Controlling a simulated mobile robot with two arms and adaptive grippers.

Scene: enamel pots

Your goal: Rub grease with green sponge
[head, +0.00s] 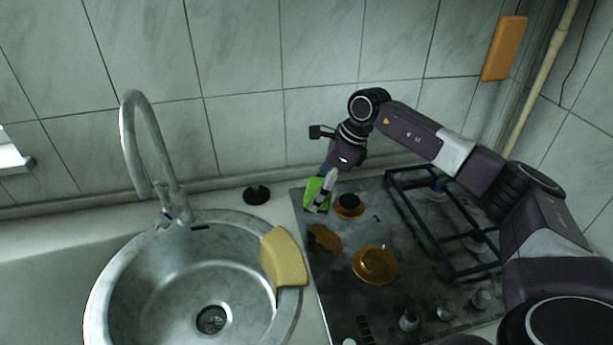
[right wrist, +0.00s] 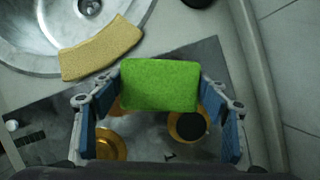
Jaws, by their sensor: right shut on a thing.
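A green sponge (head: 316,193) is held in my right gripper (head: 322,200) over the back left part of the dark stove top (head: 345,310). In the right wrist view the green sponge (right wrist: 160,85) sits between the two fingers of my right gripper (right wrist: 160,88), which is shut on it. A brown grease patch (head: 324,238) lies on the stove top, in front of the sponge and left of the burners. In the right wrist view the sponge hides most of the patch. I cannot tell if the sponge touches the stove. My left gripper is not in view.
A yellow sponge (head: 283,258) lies on the right rim of the round sink (head: 150,300). Brass burners (head: 375,265) and a black grate (head: 440,235) stand on the stove. A black plug (head: 256,194) lies on the counter. The tiled wall is close behind.

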